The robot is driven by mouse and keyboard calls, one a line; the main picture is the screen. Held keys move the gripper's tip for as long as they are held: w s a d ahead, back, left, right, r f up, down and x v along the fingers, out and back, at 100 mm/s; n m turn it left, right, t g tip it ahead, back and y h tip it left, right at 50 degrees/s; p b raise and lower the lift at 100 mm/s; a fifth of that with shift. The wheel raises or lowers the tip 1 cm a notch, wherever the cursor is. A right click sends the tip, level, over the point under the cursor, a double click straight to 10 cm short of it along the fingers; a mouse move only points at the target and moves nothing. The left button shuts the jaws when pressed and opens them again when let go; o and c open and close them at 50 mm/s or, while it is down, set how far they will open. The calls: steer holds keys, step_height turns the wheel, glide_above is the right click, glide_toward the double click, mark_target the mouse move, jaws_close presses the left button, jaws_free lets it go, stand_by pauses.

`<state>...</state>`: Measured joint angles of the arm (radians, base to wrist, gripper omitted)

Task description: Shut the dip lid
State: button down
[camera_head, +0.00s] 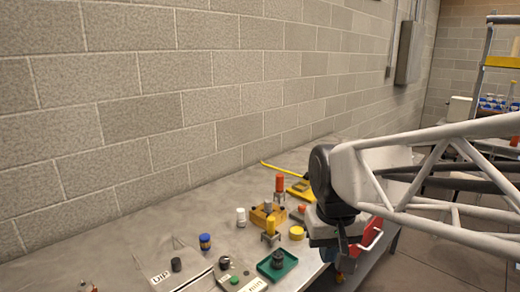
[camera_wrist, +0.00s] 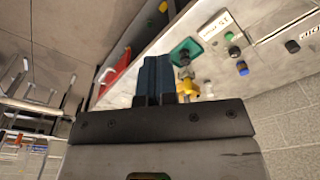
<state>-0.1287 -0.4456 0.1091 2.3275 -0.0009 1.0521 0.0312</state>
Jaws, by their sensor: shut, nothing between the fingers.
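The plate labelled DIP (camera_head: 160,277) lies at the bottom left of the bench in the head view, partly cut off by the frame. A black knob (camera_head: 176,265) stands beside the label. The DIP label also shows at the right edge of the wrist view (camera_wrist: 311,31), with the black knob (camera_wrist: 292,46) next to it. I cannot tell how far open the lid is. My gripper (camera_wrist: 154,76) is shut and empty, its blue fingers together. It is well away from the plate, at the right front of the bench; the arm partly hides it in the head view.
A green tray (camera_head: 277,265), a blue-capped jar (camera_head: 205,242) and a white bottle (camera_head: 241,217) stand between my gripper and the DIP plate. A wooden block (camera_head: 262,217) and red and yellow parts stand farther back. A red box (camera_head: 371,232) is near my gripper. A block wall backs the bench.

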steer(key=s+d+f, duration=0.2)
steer(key=s, duration=0.3)
steer(key=s+d+f+m+t, duration=0.1)
steer(key=s+d+f, duration=0.1)
steer(key=s+d, duration=0.1)
steer(key=shift+s+d, duration=0.25)
steer(key=shift+s, duration=0.65)
